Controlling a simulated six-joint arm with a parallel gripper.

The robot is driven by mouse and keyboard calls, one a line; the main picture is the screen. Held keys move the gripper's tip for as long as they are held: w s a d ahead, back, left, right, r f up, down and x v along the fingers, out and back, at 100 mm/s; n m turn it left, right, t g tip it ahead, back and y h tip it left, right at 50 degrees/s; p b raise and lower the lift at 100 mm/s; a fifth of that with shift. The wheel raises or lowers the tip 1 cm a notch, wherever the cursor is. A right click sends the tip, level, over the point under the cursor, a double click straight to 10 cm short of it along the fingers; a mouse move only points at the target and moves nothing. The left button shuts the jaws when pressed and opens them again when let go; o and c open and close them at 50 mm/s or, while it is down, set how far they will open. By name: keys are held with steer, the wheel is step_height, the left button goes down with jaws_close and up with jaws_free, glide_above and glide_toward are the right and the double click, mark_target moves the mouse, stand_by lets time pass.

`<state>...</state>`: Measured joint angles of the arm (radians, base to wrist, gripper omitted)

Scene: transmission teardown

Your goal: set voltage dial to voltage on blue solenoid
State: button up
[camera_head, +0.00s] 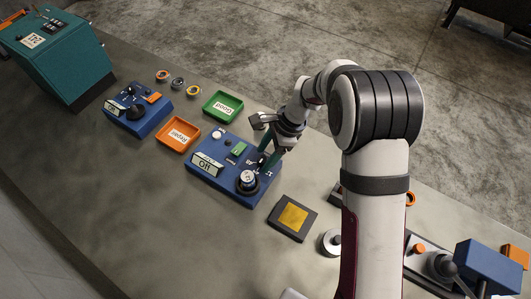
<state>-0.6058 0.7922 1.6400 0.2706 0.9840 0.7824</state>
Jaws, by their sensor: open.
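A blue control box (212,180) stands mid-table with a display (206,164) reading "Off". A silver and black round dial (247,181) sits at its front right corner. My gripper (268,158) is open and points down over the box's right side, just behind the dial. Its fingers look apart and empty; whether they touch the box is unclear. Several small ring-shaped parts lie at the back left. The middle ring (178,83) looks bluish and may be the blue solenoid. Any voltage marking on it is too small to read.
A green tray (207,108) and an orange tray (163,142) lie left of the box. A second blue box (148,121) with a black knob and a teal machine (62,62) stand further left. A dark pad (276,222) with a yellow square lies right of the box.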

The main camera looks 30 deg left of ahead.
steer(key=shift+f, duration=0.2)
steer(key=shift+c, duration=0.3)
jaws_close()
steer(key=n+h, duration=0.1)
steer(key=n, duration=0.2)
steer(key=n+g, duration=0.1)
steer(key=n, duration=0.1)
steer(key=shift+a+n+h, duration=0.2)
steer(key=shift+n+h, duration=0.2)
steer(key=n+h, duration=0.1)
steer(key=n, duration=0.2)
steer(key=n+h, duration=0.1)
steer(key=n, duration=0.1)
steer(key=shift+a+n+g, duration=0.15)
steer(key=shift+n+g, duration=0.15)
steer(key=shift+n, duration=0.1)
steer(key=shift+n+h, duration=0.3)
